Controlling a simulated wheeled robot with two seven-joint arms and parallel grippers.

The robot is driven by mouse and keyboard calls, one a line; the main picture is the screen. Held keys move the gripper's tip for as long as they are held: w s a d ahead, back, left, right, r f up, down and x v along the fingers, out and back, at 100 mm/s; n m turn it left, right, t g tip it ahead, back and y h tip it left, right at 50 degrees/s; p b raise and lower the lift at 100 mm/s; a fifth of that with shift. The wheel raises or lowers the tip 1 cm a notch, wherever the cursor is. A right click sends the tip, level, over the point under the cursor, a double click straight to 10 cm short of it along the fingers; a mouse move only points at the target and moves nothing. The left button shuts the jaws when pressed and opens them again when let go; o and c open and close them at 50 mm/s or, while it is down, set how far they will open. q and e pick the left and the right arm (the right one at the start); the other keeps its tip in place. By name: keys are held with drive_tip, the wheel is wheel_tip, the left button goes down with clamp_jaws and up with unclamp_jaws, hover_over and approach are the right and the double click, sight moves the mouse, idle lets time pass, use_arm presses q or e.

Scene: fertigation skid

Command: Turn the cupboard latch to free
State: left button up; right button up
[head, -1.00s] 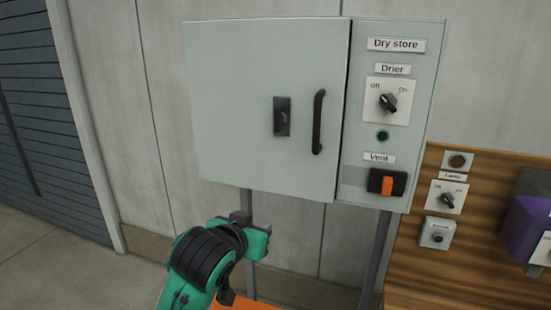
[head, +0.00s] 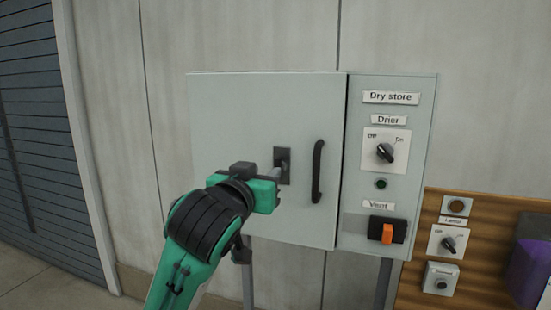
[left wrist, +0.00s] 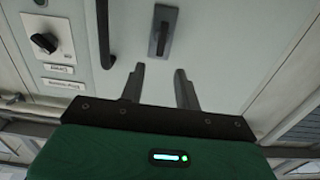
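The cupboard latch (head: 283,160) is a small dark plate with a turn piece on the pale grey-green cupboard door (head: 240,115). In the left wrist view the latch (left wrist: 163,35) lies just beyond the fingertips, roughly centred between them. My left gripper (head: 277,173) is in front of the door, close to the latch, partly overlapping it in the head view. In the left wrist view its two dark fingers (left wrist: 159,72) are apart with nothing between them. Contact with the latch does not show. My right gripper is in neither view.
A black door handle (head: 318,170) is just right of the latch. A wooden board (head: 485,210) with further controls stands lower right.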

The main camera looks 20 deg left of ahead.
sight(276, 162)
use_arm(q)
drive_tip(key=w+p, duration=0.1)
drive_tip(key=w, duration=0.5)
drive_tip(key=shift+w+d+r+p, duration=0.1)
drive_tip(key=shift+w+d+p, duration=0.1)
drive_tip(key=shift+p, duration=0.15)
drive_tip(key=shift+w, duration=0.75)
drive_tip(key=shift+c, duration=0.4)
clamp_jaws()
